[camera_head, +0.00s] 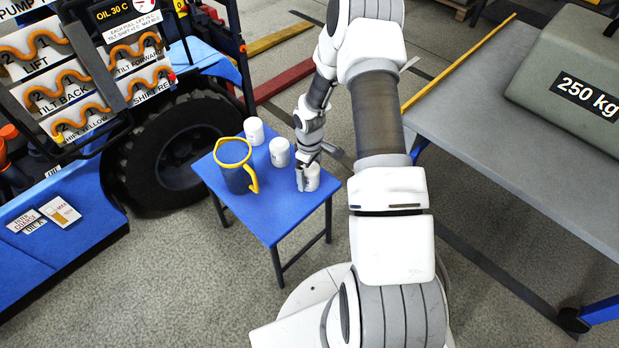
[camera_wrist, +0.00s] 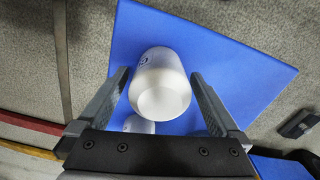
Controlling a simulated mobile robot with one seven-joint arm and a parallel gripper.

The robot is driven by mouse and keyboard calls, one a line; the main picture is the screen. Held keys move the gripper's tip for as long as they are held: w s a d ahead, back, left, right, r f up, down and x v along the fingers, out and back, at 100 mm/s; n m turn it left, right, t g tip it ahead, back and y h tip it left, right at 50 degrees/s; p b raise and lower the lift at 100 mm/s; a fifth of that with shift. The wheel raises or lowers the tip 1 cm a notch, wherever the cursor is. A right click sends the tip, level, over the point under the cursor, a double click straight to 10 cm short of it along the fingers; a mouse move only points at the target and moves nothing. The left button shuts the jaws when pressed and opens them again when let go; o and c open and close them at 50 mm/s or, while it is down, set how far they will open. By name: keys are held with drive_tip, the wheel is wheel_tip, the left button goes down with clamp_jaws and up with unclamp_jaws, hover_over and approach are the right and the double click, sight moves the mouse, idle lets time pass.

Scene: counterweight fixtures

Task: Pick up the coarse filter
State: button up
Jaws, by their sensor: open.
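Three white cylinders stand on a small blue table (camera_head: 275,215): one at the back (camera_head: 254,131), one in the middle (camera_head: 279,152) and one at the front right (camera_head: 312,179). I cannot read which one is the coarse filter. My gripper (camera_head: 306,176) points down at the front right cylinder and partly hides it. In the wrist view my open gripper (camera_wrist: 160,77) has one finger on each side of this cylinder (camera_wrist: 160,88), with visible gaps. A small dark mark shows on its side, illegible. Another white cylinder (camera_wrist: 138,125) is partly hidden behind my gripper's body.
A dark blue jug with yellow rim and handle (camera_head: 236,178) stands left of the cylinders. A blue vehicle with a black tyre (camera_head: 180,150) and lever panel is at left. A grey bench (camera_head: 480,130) with a 250 kg block (camera_head: 575,85) is at right.

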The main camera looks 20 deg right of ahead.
drive_tip(key=shift+f, duration=0.7)
drive_tip(key=shift+c, duration=0.3)
drive_tip(key=c, duration=1.4)
drive_tip(key=shift+r, duration=0.1)
clamp_jaws()
drive_tip(key=shift+r, duration=0.1)
